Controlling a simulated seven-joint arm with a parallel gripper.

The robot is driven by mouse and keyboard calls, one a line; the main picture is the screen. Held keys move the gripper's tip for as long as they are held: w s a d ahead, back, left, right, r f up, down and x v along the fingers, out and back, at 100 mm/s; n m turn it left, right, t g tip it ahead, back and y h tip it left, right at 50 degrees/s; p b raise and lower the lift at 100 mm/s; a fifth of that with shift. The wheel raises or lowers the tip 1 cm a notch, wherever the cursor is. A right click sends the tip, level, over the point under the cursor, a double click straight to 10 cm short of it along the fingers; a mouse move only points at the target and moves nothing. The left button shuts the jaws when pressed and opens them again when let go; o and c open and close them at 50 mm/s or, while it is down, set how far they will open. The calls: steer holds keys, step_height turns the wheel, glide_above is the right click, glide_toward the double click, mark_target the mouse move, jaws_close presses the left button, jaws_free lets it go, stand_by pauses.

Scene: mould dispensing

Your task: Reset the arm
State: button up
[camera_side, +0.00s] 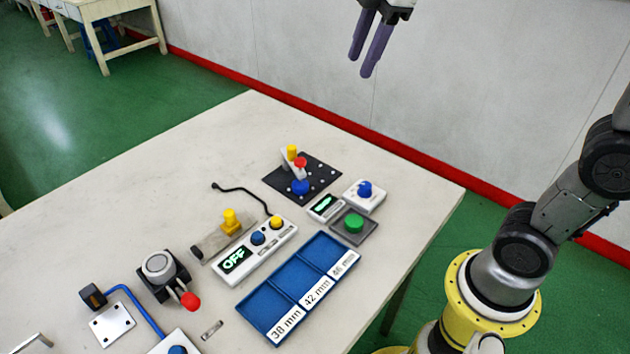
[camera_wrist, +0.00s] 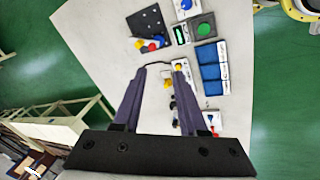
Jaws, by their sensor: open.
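My gripper (camera_side: 371,48) is at the top of the side view, high above the far part of the table and in front of the white wall. Its two purple fingers point down, are apart and hold nothing. In the wrist view my gripper (camera_wrist: 159,70) shows its fingers spread, with the table below between and beyond them. My arm is raised well clear of everything on the table.
The table (camera_side: 130,205) carries a blue tray (camera_side: 268,305) with three labelled compartments, a control box (camera_side: 262,255) reading OFF, a green button (camera_side: 354,223), a black perforated plate (camera_side: 321,172) with coloured knobs and a red-knobbed device (camera_side: 160,268).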

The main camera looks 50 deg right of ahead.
steer(key=s+f+m+t, duration=0.2)
steer(key=s+f+m, duration=1)
steer(key=s, duration=0.4)
steer(key=shift+s+f+m, duration=0.25)
steer(key=shift+s+m, duration=0.05)
steer(key=shift+m, duration=0.1)
